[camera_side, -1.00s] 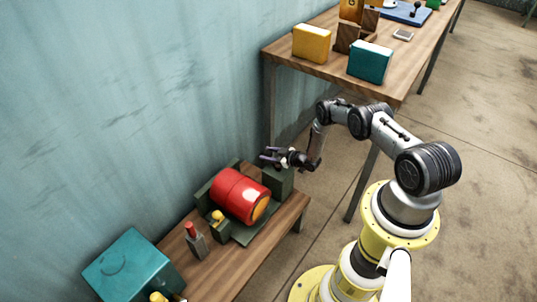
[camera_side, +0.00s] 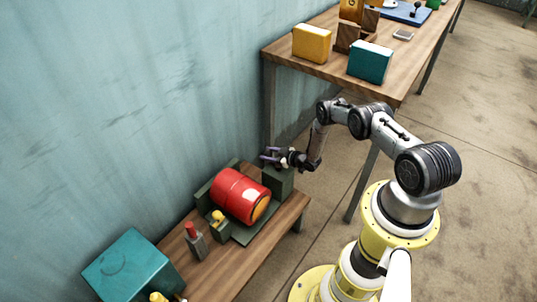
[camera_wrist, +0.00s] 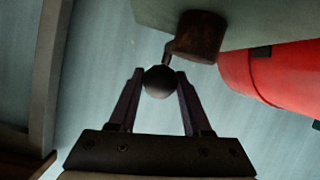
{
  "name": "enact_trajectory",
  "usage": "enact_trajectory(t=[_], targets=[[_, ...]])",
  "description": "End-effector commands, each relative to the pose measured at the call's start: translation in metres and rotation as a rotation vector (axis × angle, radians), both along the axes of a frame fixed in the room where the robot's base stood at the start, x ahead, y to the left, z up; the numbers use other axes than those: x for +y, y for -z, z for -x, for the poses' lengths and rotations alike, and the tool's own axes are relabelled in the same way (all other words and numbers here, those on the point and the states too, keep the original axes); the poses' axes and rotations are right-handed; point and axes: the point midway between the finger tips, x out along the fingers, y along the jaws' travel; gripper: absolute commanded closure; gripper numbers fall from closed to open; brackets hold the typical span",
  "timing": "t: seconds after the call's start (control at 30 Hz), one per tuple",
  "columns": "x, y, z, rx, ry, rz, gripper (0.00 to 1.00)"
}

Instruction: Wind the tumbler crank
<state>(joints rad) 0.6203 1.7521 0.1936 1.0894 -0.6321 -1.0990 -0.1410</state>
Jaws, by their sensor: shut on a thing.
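The red tumbler drum (camera_side: 238,194) lies on its side in a dark green frame (camera_side: 247,236) on the low wooden bench. Its red side also shows at the right of the wrist view (camera_wrist: 270,74). My gripper (camera_side: 270,156) is at the frame's far right post (camera_side: 278,181). In the wrist view my gripper (camera_wrist: 160,88) is shut on the dark round knob of the crank (camera_wrist: 160,82). A thin bent arm joins the knob to a brown cylindrical hub (camera_wrist: 198,36). In the side view the crank is too small to make out.
A teal box (camera_side: 134,268) and a small red-topped item (camera_side: 194,240) stand on the low bench (camera_side: 215,267). A taller table (camera_side: 318,77) behind holds a yellow box (camera_side: 311,43) and a teal box (camera_side: 370,62). The wall (camera_side: 110,110) is close behind the bench.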

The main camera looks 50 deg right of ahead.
Motion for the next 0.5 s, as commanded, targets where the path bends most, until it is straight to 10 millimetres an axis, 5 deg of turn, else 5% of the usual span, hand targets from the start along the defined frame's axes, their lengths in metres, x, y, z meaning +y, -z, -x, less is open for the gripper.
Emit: enact_trajectory(t=[0.5], targets=[[0.0022,0.0001,0.0004,0.000,-0.055,-0.001,1.00]])
